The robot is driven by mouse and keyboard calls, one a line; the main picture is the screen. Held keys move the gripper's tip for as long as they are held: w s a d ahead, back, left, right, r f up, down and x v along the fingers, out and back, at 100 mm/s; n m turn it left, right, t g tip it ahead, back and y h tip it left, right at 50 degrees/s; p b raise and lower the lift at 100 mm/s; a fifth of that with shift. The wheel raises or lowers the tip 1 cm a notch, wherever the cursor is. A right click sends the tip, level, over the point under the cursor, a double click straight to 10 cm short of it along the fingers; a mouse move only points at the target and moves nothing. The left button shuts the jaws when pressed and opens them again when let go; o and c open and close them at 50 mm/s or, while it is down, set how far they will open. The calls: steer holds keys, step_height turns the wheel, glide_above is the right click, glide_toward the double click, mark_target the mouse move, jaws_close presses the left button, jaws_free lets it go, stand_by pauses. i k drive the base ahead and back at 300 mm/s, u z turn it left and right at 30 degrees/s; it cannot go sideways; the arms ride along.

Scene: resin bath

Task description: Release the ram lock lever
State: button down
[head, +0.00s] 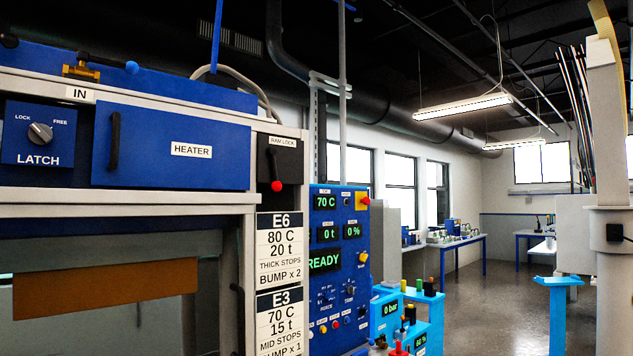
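The ram lock lever (275,168) is a short dark lever with a red knob (277,186) at its lower end. It hangs downward on a black plate (291,168) under a label reading RAM LOCK (283,142). The plate sits on the press front, just right of the blue HEATER panel (225,150). Nothing covers the lever in the head view. My gripper is not in view.
A blue control panel (338,225) showing 70 C and READY stands right of the lever. The E6 and E3 cards (283,222) hang below it. A LATCH knob (40,132) is at far left. Open floor (485,285) lies at right.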

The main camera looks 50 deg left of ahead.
mark_target(276, 186)
steer(key=z, duration=0.05)
steer(key=i, duration=1.05)
steer(key=u, duration=2.1)
